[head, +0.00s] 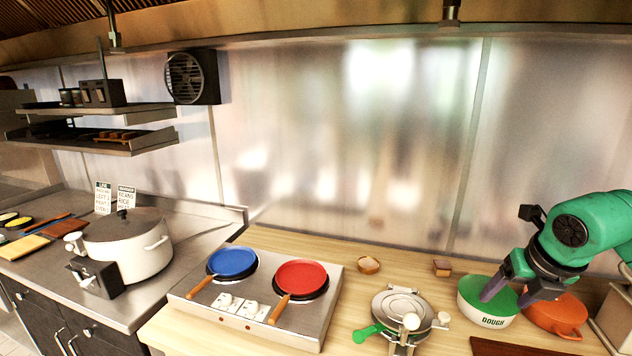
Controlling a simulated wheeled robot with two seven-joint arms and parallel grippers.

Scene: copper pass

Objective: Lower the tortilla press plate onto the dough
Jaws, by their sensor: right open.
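A bowl labelled DOUGH (491,321), white with a green top or inside, stands to the right of the press. My right gripper (509,297) is open, pointing down at the dough bowl, right of the press and apart from it. Whether its fingers touch the bowl or its contents is unclear. My left gripper is not in view.
An orange bowl (556,314) sits close beside the right gripper. A burner unit (244,325) with a blue pan (232,262) and a red pan (301,279) stands left of the press. A small round dish (368,265) and a small brown block (441,268) lie behind.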

